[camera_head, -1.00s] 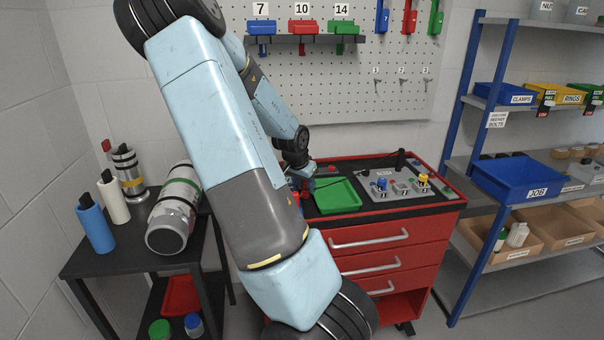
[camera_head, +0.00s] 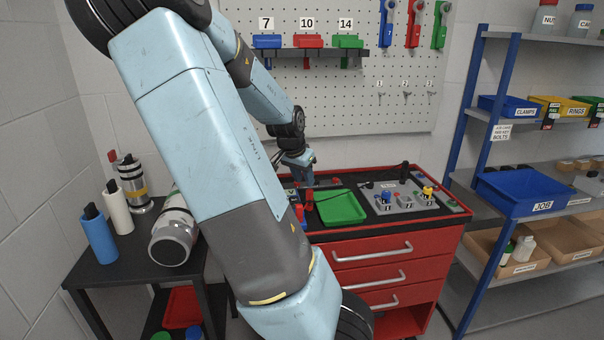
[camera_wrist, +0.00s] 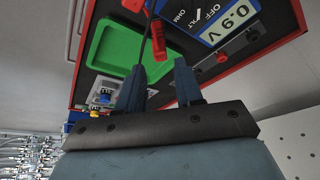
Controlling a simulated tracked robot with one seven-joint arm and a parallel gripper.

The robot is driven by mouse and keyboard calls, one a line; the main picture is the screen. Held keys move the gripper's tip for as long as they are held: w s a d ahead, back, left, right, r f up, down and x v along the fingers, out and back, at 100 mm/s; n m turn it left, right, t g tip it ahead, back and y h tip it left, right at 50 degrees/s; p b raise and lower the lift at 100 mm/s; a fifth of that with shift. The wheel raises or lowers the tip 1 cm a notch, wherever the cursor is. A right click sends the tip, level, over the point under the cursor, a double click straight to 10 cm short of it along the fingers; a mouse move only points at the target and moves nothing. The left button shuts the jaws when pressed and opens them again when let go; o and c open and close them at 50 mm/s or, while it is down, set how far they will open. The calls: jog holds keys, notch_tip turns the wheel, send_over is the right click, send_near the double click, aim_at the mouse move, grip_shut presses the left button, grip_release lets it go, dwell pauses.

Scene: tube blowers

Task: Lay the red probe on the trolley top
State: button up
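My gripper (camera_wrist: 160,65) is open above the left part of the trolley top, fingers pointing down; in the head view it shows small (camera_head: 308,178). Its blue fingers stand apart in the wrist view. A red piece that looks like the red probe (camera_wrist: 158,37) shows just past the fingertips, between them and apart from both. A thin dark rod or lead runs beside it toward the left fingertip; I cannot tell whether they touch. The trolley top (camera_head: 362,223) is black with a red rim. The meter (camera_wrist: 222,14), reading 0.9 V, lies beside the red piece.
A green tray (camera_head: 340,207) lies right of my gripper, and a grey block (camera_head: 405,203) with coloured knobs farther right. A pegboard (camera_head: 385,105) stands behind. A shelf rack with a blue bin (camera_head: 530,190) is at right; a dark side table (camera_head: 130,268) with cylinders is at left.

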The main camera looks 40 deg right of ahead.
jog(key=s+a+r+n+t+y, duration=0.1)
jog(key=a+r+n+y, duration=0.15)
jog(key=a, duration=0.65)
jog(key=s+a+r+n+t+y, duration=0.1)
jog(key=s+a+r+n+y, duration=0.2)
jog(key=a, duration=0.5)
jog(key=s+a+r+n+t+h, duration=0.1)
jog(key=s+a+r+n+t, duration=0.1)
jog(key=s+a+r+n, duration=0.7)
jog(key=s+a+r, duration=0.2)
jog(key=s+a, duration=0.3)
jog(key=shift+a+n+t, duration=0.25)
jog(key=shift+n+t, duration=0.05)
jog(key=shift+n, duration=0.05)
